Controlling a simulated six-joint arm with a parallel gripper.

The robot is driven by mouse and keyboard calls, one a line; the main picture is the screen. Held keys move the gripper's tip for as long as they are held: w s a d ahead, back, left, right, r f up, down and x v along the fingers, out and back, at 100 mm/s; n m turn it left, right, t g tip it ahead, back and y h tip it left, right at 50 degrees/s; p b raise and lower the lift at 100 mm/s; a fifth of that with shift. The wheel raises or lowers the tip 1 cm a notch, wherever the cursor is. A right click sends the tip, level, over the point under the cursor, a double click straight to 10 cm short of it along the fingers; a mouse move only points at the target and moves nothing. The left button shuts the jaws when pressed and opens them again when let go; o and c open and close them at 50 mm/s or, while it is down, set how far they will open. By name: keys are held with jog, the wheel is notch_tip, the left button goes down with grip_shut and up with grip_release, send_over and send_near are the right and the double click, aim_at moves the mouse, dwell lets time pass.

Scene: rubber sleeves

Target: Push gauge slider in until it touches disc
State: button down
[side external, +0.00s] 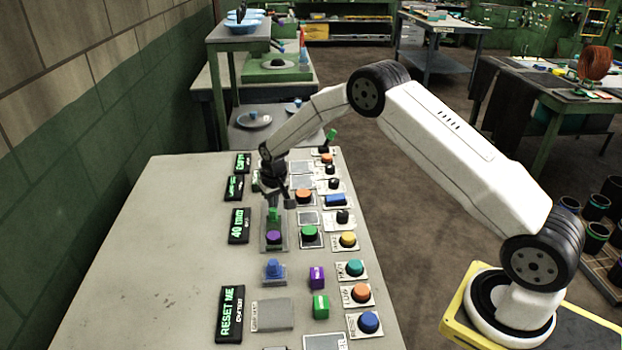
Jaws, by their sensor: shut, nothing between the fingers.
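My gripper (276,202) is shut and empty, pointing down over the far end of a grey track (264,244). A green block (273,214), which looks like the gauge slider, sits on the track just below the fingertips. I cannot tell whether the fingers touch it. A round purple piece (274,238), which looks like the disc, sits at the near end of the same track. A small gap shows between the green block and the purple piece. My gripper hides the far end of the track.
A black display (239,225) reading 40 stands left of the track. Coloured buttons, such as a green one (310,232), crowd the right side. The table's left side (150,250) is clear.

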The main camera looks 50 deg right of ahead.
jog(key=shift+r, duration=0.15)
notch_tip(320, 180, up, 7)
dwell(1.0)
jog(key=s+a+r+n, duration=0.1)
jog(key=s+a, duration=0.1)
jog(key=s, duration=0.8)
jog(key=s+a+r+n, duration=0.1)
jog(key=s+a+r, duration=0.1)
jog(key=s, duration=0.8)
jog(key=s+a+r+n, duration=0.1)
jog(key=s+a+r, duration=0.1)
jog(key=s, duration=0.8)
jog(key=shift+r+t, duration=0.2)
jog(key=shift+t, duration=0.2)
